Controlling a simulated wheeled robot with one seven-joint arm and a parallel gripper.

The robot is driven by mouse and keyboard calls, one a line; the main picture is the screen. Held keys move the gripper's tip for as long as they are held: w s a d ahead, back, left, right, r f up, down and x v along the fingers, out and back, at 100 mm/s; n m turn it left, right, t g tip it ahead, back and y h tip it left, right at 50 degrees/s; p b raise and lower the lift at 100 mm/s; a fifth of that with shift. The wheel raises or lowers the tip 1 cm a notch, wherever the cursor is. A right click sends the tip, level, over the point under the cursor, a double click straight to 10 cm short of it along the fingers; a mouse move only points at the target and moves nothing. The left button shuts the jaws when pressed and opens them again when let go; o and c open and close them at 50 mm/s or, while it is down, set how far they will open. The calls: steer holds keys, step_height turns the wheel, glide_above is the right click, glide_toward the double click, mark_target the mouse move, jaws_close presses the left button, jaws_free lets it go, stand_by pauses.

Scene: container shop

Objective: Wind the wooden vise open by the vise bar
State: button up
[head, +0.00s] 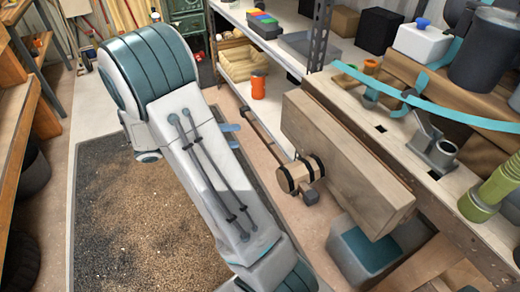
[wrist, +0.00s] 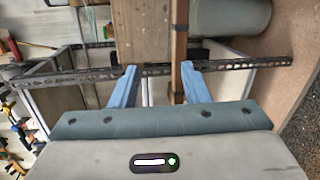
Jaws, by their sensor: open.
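The wooden vise (head: 345,160) is a thick pale wood jaw on the front of the workbench, with a gap between it and the bench edge. A wooden hub with black rings sits on its front face. The thin vise bar (head: 264,132) runs through the hub, slanting up to the left. My gripper (head: 238,128) is beside the bar's upper part; my arm hides most of it. In the wrist view my gripper (wrist: 158,67) is open. A brown bar (wrist: 179,45), apparently the vise bar, shows between its blue fingers, closer to the right one. I cannot tell whether they touch.
The workbench (head: 340,97) carries a blue strap, metal fittings and a green cylinder (head: 488,193). A shelf with a dark metal upright (head: 319,35) stands behind. An orange can (head: 258,86) is past the bar. A grey box with a teal top (head: 372,250) sits below the vise.

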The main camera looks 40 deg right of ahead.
mark_target(258, 133)
steer(key=w+f+h+b, duration=0.2)
steer(key=w+f+b, duration=0.1)
steer(key=f, duration=0.3)
steer(key=shift+t, duration=0.4)
steer(key=x, duration=0.4)
steer(key=b+x, duration=0.1)
steer(key=x, duration=0.4)
steer(key=b+x, duration=0.1)
steer(key=x, duration=0.3)
steer(key=shift+w+d+r, duration=0.25)
steer(key=shift+d+r, duration=0.15)
steer(key=shift+d, duration=0.1)
